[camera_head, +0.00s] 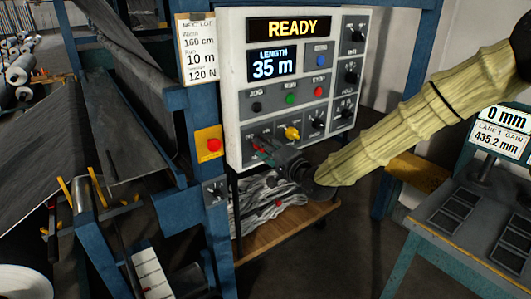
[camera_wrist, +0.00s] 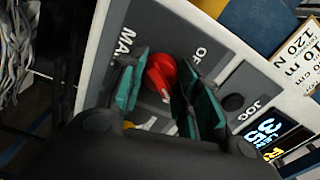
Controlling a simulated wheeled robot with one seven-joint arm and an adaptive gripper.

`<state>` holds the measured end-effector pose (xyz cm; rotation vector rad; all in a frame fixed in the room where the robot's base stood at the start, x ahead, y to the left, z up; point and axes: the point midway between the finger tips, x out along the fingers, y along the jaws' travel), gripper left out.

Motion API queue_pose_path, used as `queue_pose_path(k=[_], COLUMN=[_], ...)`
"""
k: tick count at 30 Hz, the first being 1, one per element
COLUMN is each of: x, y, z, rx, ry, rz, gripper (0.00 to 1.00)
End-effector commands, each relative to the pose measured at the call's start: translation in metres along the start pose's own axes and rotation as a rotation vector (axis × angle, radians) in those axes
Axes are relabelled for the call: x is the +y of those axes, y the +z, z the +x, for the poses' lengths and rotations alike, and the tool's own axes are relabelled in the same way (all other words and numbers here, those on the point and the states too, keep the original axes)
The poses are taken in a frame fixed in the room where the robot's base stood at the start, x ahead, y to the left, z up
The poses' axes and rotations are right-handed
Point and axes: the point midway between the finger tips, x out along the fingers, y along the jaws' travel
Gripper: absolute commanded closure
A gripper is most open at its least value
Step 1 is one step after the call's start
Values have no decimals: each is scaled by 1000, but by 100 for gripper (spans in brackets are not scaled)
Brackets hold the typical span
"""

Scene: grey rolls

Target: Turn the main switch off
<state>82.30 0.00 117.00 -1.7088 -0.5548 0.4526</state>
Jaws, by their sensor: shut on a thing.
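The main switch is a red rotary knob (camera_wrist: 161,74) at the lower left of the grey control panel (camera_head: 236,120). In the wrist view it sits between the green finger pads of my gripper (camera_wrist: 163,86), with a partly covered "MA..." label on one side and "OF..." on the other. My gripper is shut on the knob. In the head view my gripper (camera_head: 262,146) reaches the panel's lower left corner and largely hides the knob. The knob's exact pointing direction is hard to read. The panel's READY display (camera_head: 292,28) is lit.
A yellow knob (camera_head: 292,133) sits just right of my gripper, with black knobs beyond it. JOG, green and red STOP buttons (camera_head: 319,90) are above. A red button on a yellow box (camera_head: 213,145) is to the left. A wooden shelf (camera_head: 285,230) is below.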

Motion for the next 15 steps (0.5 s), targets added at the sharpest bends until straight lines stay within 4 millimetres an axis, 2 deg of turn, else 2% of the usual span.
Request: queue_pose_path(k=[1, 15], x=[5, 5], y=[1, 1], z=[0, 0], rx=[1, 0], ry=[-1, -1], rz=[-42, -487], gripper=[91, 91])
